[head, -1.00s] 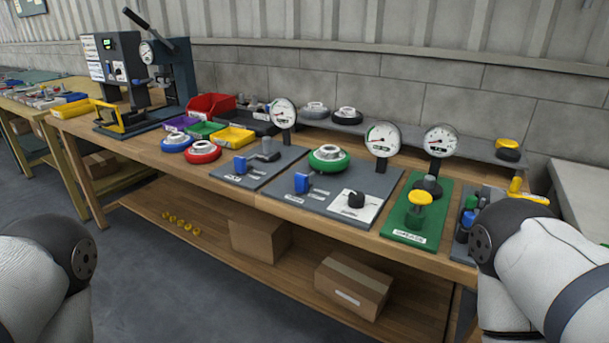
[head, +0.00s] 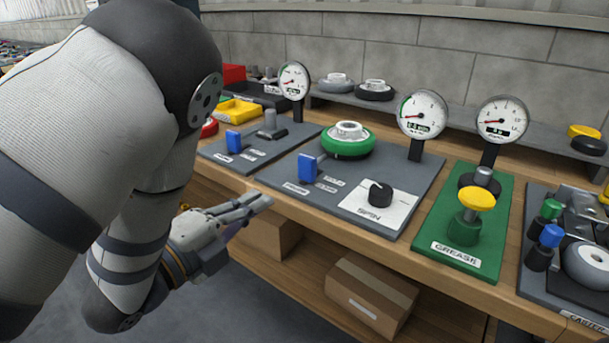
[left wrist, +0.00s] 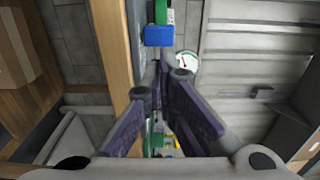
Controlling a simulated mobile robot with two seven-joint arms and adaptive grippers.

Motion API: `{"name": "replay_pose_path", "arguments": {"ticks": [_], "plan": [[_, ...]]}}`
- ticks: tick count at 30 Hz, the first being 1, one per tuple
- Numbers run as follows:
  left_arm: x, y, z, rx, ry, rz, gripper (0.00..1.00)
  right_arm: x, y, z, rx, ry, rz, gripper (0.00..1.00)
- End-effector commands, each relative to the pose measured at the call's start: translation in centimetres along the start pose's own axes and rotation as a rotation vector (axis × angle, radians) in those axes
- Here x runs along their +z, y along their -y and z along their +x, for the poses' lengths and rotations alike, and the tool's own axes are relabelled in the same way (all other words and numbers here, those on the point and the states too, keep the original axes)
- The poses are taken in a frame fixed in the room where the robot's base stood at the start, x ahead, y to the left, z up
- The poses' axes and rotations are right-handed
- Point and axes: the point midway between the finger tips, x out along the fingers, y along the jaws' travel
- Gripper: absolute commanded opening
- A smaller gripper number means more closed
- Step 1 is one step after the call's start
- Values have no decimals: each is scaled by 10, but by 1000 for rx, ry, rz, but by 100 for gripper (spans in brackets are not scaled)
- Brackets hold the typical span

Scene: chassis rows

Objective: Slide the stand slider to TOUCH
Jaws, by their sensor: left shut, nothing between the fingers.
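A blue slider block (head: 308,167) stands on the grey plate (head: 372,160) that also carries a green-rimmed wheel (head: 347,140) and a black SPIN knob (head: 380,194). Small white labels lie beside the block, too small to read surely. A second blue block (head: 234,140) stands on the grey plate to the left. My left gripper (head: 262,202) is shut and empty, in front of the bench edge, below and left of the nearer blue block. In the left wrist view a blue block (left wrist: 158,36) shows beyond the fingers, apart from them. My right gripper is not in view.
Dial gauges (head: 423,115) rise behind the plates. A green GREASE plate (head: 462,225) with a yellow-topped knob stands to the right, then a plate of small parts. Cardboard boxes (head: 367,285) sit on the lower shelf. The space before the bench is free.

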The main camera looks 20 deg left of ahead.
Motion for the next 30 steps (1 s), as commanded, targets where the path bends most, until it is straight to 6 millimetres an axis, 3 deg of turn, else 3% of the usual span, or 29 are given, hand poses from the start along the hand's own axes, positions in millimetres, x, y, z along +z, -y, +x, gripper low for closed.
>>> {"name": "replay_pose_path", "arguments": {"ticks": [9, 15, 30], "plan": [[1, 1, 70, -4, 3, -4, 0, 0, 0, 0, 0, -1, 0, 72], [2, 0, 99, -1, 4, -5, 0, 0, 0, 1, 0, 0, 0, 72], [2, 0, 108, 1, 5, -6, 0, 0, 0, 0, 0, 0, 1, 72]]}}
